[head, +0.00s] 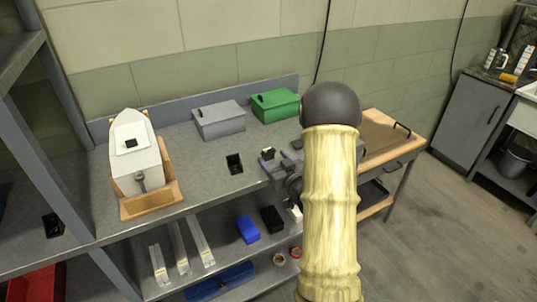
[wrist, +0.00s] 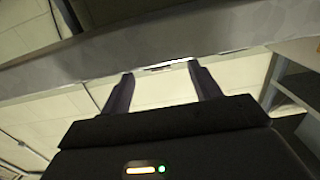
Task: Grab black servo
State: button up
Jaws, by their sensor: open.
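A small black block-like thing (head: 234,163) stands on the grey workbench (head: 200,180), left of my gripper; it may be the black servo, but it is too small to be sure. A larger black box (head: 272,220) lies on the shelf below. My gripper (head: 272,165) is over the right part of the bench, partly hidden by my arm. In the wrist view my gripper (wrist: 160,70) has its two fingers apart with nothing visible held between them. A small dark-and-white thing (head: 268,153) shows beside the gripper; I cannot tell what it is.
A boat hull (head: 137,168) sits on a wooden stand at the left. A grey box (head: 219,120) and a green box (head: 275,105) stand at the back. A blue box (head: 247,229) and several pale rails lie on the lower shelf. The bench front centre is clear.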

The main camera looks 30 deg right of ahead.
aim_at(270, 153)
jog(key=w+p, duration=0.1)
jog(key=w, duration=0.4)
jog(key=shift+w+d+f+p, duration=0.1)
jog(key=shift+d+f+p, duration=0.1)
jog(key=shift+p, duration=0.15)
jog(key=shift+c, duration=0.4)
jog(key=c, duration=0.7)
